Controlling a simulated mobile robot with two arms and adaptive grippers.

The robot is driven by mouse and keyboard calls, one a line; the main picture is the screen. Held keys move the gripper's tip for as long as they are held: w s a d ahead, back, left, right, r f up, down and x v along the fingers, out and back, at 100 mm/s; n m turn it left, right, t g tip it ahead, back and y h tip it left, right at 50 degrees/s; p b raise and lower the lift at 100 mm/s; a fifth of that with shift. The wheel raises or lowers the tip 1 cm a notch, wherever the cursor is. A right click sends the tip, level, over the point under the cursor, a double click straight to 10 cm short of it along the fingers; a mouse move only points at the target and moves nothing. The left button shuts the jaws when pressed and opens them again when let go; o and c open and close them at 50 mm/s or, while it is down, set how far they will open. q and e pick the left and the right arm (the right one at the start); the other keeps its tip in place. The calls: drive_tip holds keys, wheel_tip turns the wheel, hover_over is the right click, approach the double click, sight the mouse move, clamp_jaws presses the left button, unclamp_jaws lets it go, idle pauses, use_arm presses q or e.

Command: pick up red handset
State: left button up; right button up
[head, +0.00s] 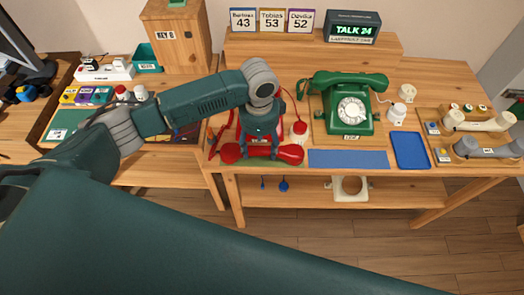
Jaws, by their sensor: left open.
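The red handset (290,155) lies across the front of the red phone at the table's front edge, with a rounded red end showing on each side of my gripper. Its middle is mostly hidden by my gripper. My left gripper (260,146) is open and points down right over the handset's middle; I cannot tell whether the fingers touch it. The red phone body (281,112) is mostly hidden behind my wrist. My right gripper is not in view.
A green phone (350,105) with its handset on top stands to the right. A blue mat (348,159) and blue tray (410,150) lie at the front. Beige and grey handsets (488,149) rest far right.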

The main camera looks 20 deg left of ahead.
sight(262, 151)
use_arm(q)
drive_tip(key=f, duration=0.2)
drive_tip(key=f+p, duration=0.1)
drive_tip(key=shift+w+d+f, duration=0.15)
drive_tip(key=shift+d+f, duration=0.15)
drive_tip(key=shift+f, duration=0.35)
drive_tip(key=shift+c, duration=0.6)
clamp_jaws()
drive_tip(key=shift+w+r, duration=0.1)
drive_tip(key=shift+r, duration=0.05)
